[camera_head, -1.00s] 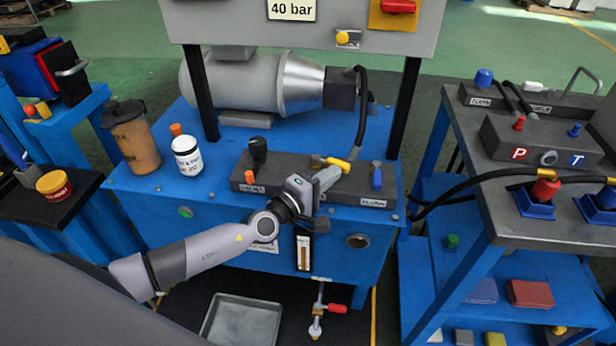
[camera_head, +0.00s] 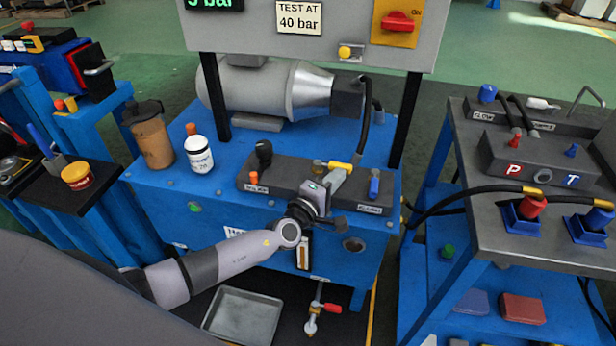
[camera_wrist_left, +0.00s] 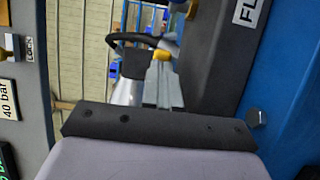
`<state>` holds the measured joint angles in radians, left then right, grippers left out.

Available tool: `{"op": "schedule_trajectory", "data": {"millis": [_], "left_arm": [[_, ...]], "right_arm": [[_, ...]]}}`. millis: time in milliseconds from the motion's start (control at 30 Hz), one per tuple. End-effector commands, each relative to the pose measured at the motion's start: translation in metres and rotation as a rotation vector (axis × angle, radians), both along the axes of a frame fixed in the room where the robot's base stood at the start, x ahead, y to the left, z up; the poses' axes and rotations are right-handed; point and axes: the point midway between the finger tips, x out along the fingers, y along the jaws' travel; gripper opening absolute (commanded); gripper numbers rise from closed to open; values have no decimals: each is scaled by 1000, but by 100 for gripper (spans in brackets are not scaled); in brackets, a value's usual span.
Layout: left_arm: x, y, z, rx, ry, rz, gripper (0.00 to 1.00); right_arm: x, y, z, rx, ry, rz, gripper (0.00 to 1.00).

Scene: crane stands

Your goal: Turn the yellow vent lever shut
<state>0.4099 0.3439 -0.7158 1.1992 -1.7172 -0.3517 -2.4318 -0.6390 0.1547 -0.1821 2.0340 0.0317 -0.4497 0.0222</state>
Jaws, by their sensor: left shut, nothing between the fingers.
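The yellow vent lever (camera_head: 341,166) sits at the back of the dark manifold block (camera_head: 285,181) on the blue bench, right of a small brass fitting. It lies roughly crosswise. My left gripper (camera_head: 339,175) is shut and empty, its fingertips just in front of the lever. I cannot tell whether they touch it. In the left wrist view the shut fingers (camera_wrist_left: 163,82) point away from me, and a bit of yellow (camera_wrist_left: 165,50) shows close to their tips. My right gripper is out of view.
A black knob (camera_head: 264,153) and a blue handle (camera_head: 374,184) stand on the block on either side of the lever. A black hose (camera_head: 367,120) rises behind.

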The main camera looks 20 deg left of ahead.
Motion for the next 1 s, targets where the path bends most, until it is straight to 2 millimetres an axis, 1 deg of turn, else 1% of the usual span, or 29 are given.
{"op": "schedule_trajectory", "data": {"millis": [100,533,1000], "left_arm": [[2,-2,2,0,0,15,0],[8,-5,0,1,1,22,0],[10,-7,2,-1,-2,19,0]], "right_arm": [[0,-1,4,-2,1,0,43],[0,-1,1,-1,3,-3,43],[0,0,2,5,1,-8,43]]}}
